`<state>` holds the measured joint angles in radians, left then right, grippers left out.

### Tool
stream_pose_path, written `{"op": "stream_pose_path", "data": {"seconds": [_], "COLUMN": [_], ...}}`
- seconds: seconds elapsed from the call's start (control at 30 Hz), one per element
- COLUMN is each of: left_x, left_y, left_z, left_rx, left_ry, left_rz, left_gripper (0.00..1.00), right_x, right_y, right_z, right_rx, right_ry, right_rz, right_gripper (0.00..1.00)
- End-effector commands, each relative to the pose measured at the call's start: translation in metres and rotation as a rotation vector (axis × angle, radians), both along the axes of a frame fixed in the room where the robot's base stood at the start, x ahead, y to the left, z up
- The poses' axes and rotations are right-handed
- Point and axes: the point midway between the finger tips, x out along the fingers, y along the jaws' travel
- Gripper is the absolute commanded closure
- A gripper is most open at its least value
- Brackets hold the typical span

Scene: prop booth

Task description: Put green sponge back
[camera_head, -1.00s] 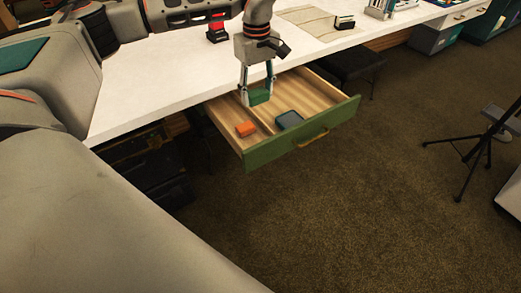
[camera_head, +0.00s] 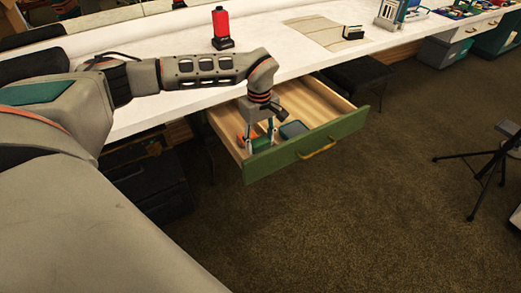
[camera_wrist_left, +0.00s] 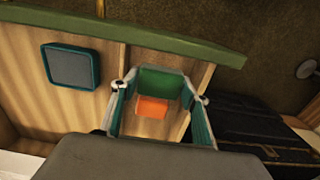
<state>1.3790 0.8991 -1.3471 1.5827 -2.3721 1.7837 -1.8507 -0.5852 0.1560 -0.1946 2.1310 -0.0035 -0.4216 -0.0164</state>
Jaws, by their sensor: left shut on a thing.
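The open drawer (camera_head: 318,143) has a green front, a yellow handle and a light wood inside with a divider. My left gripper (camera_head: 262,142) reaches down into its left compartment. In the left wrist view, the gripper (camera_wrist_left: 161,92) is shut on the green sponge (camera_wrist_left: 162,82), which sits between its fingertips. In the head view the sponge is mostly hidden by the fingers. An orange block (camera_wrist_left: 152,107) shows between the fingers, beside the sponge in that view; I cannot tell whether they touch. My right gripper is not in view.
A grey pad with a teal rim (camera_head: 293,129) lies in the drawer's other compartment, also seen in the left wrist view (camera_wrist_left: 70,67). A red object on a dark base (camera_head: 222,28) stands on the white counter (camera_head: 150,50). A black stool (camera_head: 362,78) stands right of the drawer.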

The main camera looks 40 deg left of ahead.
Motion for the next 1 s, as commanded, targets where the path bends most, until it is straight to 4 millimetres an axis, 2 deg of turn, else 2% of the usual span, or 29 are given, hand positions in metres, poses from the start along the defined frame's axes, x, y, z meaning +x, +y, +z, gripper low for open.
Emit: {"op": "stream_pose_path", "data": {"seconds": [0.1,0.23,0.47,0.67,0.7,1.0], "left_x": [-0.002,-0.002,0.0,-0.001,-0.001,-0.001], "left_y": [0.0,0.0,0.0,0.0,0.0,0.0], "left_z": [-0.021,-0.039,-0.038,-0.042,-0.041,-0.041], "left_rx": [0.0,0.0,0.001,0.001,0.001,0.001], "left_ry": [0.009,0.009,0.002,0.003,0.002,0.002], "left_rz": [0.0,0.0,0.0,-0.001,-0.001,-0.001], "left_gripper": [0.75,0.75,0.75,0.75,0.48,0.48], "right_x": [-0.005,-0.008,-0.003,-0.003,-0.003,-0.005], "right_y": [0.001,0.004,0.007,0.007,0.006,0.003], "right_z": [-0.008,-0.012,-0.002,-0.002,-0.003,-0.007], "right_rx": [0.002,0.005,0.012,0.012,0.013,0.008], "right_ry": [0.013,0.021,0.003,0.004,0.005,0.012], "right_rz": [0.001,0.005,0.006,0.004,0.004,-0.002], "right_gripper": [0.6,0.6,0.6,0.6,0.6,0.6]}}
